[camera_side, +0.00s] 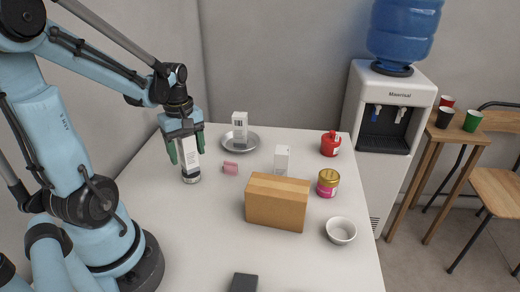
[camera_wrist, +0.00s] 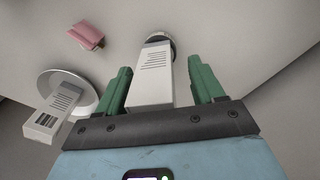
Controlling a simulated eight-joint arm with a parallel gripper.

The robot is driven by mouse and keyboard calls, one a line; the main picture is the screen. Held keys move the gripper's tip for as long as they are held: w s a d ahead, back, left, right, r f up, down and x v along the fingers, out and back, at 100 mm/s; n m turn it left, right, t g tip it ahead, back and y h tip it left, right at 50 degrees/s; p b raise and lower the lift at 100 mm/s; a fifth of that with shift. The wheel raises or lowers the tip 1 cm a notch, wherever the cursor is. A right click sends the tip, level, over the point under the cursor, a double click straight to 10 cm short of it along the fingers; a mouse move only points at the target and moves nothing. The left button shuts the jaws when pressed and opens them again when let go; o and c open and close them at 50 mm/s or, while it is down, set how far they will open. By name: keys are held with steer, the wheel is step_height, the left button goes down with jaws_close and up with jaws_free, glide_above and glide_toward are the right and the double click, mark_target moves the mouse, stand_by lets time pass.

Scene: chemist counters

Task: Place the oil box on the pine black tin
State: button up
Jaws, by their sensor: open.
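A tall white box with printed text, likely the oil box (camera_side: 189,150), stands upright on a small round tin with a dark rim, likely the pine black tin (camera_side: 191,177). The wrist view shows the box (camera_wrist: 152,78) with the tin (camera_wrist: 163,39) at its far end. My gripper (camera_side: 187,154) is open, its green fingers on either side of the box. In the wrist view there is a gap between the box and each finger. The contact between box and tin is partly hidden.
A metal plate (camera_side: 251,145) holds another white box (camera_side: 240,125). A pink item (camera_side: 231,168), a white box (camera_side: 282,159), a cardboard box (camera_side: 277,203), a gold-lidded jar (camera_side: 328,184), a red container (camera_side: 331,144) and a white bowl (camera_side: 341,230) stand on the counter. The counter's front left is clear.

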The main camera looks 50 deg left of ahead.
step_height(320, 180, up, 12)
steer(key=shift+f, duration=0.2)
steer(key=w+d+f+m+t, duration=0.2)
steer(key=d+m+t, duration=0.1)
steer(key=d+m, duration=0.6)
steer(key=w+d+f+m+t, duration=0.2)
steer(key=w+d+m+t, duration=0.1)
steer(key=d+m, duration=0.5)
steer(key=shift+w+d+f+m+t, duration=0.4)
steer(key=shift+m+t, duration=0.1)
steer(key=shift+t, duration=0.1)
